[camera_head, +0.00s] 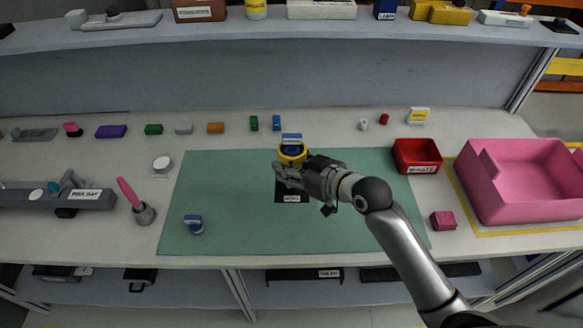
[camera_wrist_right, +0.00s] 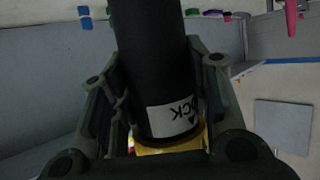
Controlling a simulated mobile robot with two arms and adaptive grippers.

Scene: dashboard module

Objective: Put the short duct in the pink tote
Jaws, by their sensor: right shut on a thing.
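The pink tote (camera_head: 532,208) stands at the right end of the bench, with its visible interior empty. I cannot tell for sure whether this is the short duct. A small blue part (camera_head: 194,225) lies on the mat at left. My left gripper is out of view.
A red bin (camera_head: 417,167) and a pink-red block (camera_head: 443,220) lie between the mat (camera_head: 240,235) and the tote. Several small blocks line the back.

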